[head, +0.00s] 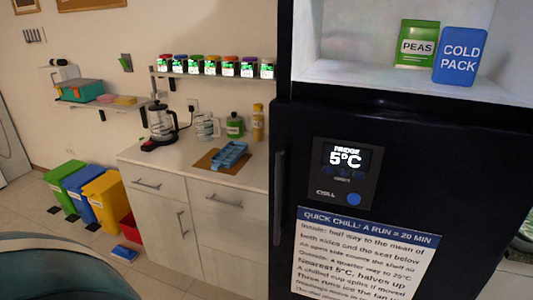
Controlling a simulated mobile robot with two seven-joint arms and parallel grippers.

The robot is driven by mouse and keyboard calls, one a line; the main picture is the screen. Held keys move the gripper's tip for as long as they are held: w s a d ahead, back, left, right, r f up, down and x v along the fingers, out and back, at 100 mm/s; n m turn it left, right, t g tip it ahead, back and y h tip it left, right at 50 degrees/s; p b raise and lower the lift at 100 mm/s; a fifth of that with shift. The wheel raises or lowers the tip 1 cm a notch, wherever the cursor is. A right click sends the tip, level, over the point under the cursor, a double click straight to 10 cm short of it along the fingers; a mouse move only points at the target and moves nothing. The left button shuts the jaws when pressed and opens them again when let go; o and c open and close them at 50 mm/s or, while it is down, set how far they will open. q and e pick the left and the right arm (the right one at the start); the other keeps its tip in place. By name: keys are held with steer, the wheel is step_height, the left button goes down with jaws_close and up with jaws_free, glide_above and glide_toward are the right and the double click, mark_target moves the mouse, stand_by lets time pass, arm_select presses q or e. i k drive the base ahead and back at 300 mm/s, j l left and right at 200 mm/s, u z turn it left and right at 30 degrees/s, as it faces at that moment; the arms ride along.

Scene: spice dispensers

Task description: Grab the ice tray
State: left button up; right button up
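A blue ice tray (231,154) lies on a brown board (206,161) on the light countertop, left of the black fridge. Nothing covers it. Neither of my grippers shows in the head view, so their state and distance from the tray are hidden.
A kettle (161,124), a glass jar (204,127), a green bottle (234,126) and a yellow bottle (257,123) stand behind the tray. The black fridge (400,160) rises close on the right. Colored bins (100,196) stand on the floor at left. A blue object (125,253) lies before the cabinet.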

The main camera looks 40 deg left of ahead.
mark_target(228, 157)
steer(key=j+z, duration=0.3)
steer(key=j, duration=0.2)
steer(key=j+z, duration=0.35)
steer(key=j, duration=0.2)
steer(key=j+z, duration=0.2)
steer(key=j, duration=0.3)
steer(key=k+j+z, duration=0.15)
steer(key=j, duration=0.75)
steer(key=k+j+z, duration=0.1)
steer(key=j, duration=0.25)
steer(key=k+j, duration=0.1)
steer(key=j, duration=0.25)
